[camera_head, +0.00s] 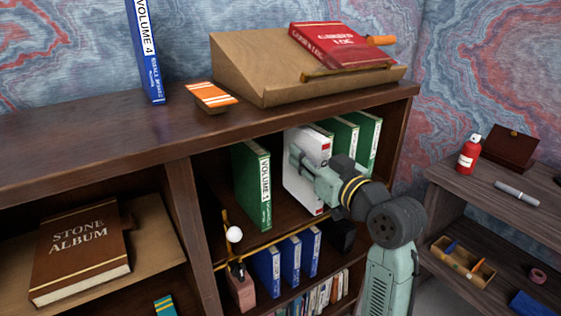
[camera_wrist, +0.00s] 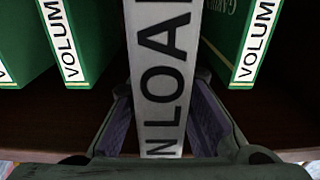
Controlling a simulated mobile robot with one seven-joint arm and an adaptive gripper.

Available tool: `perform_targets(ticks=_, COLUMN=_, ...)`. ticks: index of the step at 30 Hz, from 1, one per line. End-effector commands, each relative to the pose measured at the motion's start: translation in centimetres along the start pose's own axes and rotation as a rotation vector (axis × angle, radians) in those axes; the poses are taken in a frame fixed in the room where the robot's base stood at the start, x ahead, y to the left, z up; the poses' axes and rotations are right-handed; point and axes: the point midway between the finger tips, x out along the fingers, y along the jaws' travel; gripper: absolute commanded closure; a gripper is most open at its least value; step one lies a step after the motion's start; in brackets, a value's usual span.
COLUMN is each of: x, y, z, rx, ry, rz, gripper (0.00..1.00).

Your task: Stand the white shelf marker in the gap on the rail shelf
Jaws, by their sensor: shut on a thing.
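The white shelf marker (camera_head: 302,185) is upright in the row of green volumes on the rail shelf (camera_head: 285,228). Its spine also shows in the wrist view (camera_wrist: 165,75), with black letters reading in part "N LOA". My gripper (camera_head: 299,158) is shut on the marker, with one finger on each side of the spine in the wrist view (camera_wrist: 163,112). A green volume (camera_head: 256,187) stands to its left with space between, and several more green volumes (camera_head: 369,142) stand to its right. I cannot tell whether the marker's base touches the shelf.
A white ball (camera_head: 234,234) shows at the shelf's front left. The top board carries a slanted stand (camera_head: 245,65) with a red book (camera_head: 340,45). A side table (camera_head: 500,185) stands at the right.

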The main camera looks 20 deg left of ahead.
Motion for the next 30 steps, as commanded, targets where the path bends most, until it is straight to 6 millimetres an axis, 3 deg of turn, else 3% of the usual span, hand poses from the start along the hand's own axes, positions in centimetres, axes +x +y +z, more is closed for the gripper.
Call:
perform_targets(ticks=3, x=3.2, y=-0.1, z=-0.3, rx=0.0, ry=-0.001, rz=-0.003, gripper=1.0)
perform_targets(ticks=12, x=9.6, y=-0.1, z=-0.2, rx=-0.002, ry=-0.001, rz=-0.001, gripper=1.0)
perform_targets(ticks=15, x=9.2, y=0.1, z=1.8, rx=0.002, ry=-0.001, rz=0.003, gripper=1.0)
perform_targets(ticks=30, x=9.5, y=0.1, z=6.7, rx=0.001, ry=0.0, rz=0.002, gripper=1.0)
